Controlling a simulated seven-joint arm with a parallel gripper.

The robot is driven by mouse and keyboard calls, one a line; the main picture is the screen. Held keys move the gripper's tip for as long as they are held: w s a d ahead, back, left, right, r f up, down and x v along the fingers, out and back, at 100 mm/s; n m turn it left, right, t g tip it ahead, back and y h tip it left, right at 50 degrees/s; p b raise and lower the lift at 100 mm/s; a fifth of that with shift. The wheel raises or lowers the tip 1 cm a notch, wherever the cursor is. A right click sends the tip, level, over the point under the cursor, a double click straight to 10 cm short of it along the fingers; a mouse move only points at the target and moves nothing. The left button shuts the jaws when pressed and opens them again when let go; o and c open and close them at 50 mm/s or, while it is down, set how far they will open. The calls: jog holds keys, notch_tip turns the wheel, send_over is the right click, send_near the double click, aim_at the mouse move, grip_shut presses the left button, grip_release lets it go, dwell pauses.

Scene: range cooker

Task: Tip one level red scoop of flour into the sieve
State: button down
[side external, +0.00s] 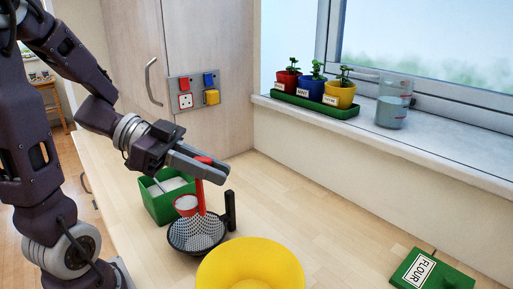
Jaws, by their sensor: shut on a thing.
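My gripper (212,169) is shut on the upright handle of the red scoop (200,197). The scoop's cup hangs low at the handle's foot and looks level, with white flour showing inside. In this view the cup overlaps the back left rim of the sieve (197,235); its exact height above the mesh is hard to tell. The sieve has a dark rim, a pale mesh bowl and a black handle standing up at its right. The green flour box (156,209) stands open behind and left of the sieve, with white flour inside.
A yellow bowl (250,275) stands in front of the sieve. A green lid labelled FLOUR (432,270) lies at the right front. The counter right of the sieve is clear. Potted plants (312,87) and a glass jug (393,105) stand on the windowsill.

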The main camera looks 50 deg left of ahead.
jog(key=s+m+g+h, duration=0.1)
jog(key=s, duration=0.4)
jog(key=w+a+f+n+g+h, duration=0.2)
jog(key=w+a+f+n, duration=0.2)
jog(key=w, duration=0.3)
jog(key=shift+w+a+f+n+g, duration=0.15)
jog(key=shift+a+f+n+g, duration=0.2)
jog(key=shift+f, duration=0.5)
dwell(0.5)
jog(key=shift+w+a+f+n+g+h, duration=0.25)
jog(key=shift+w+n, duration=0.1)
jog(key=shift+n, duration=0.1)
jog(key=shift+w+a+f+n+g+h, duration=0.1)
jog(key=shift+w+n+h, duration=0.2)
jog(key=shift+n, duration=0.1)
jog(key=shift+w+a+f+n+g+h, duration=0.35)
jog(key=shift+w+f+n+h, duration=0.2)
jog(key=shift+n, duration=0.35)
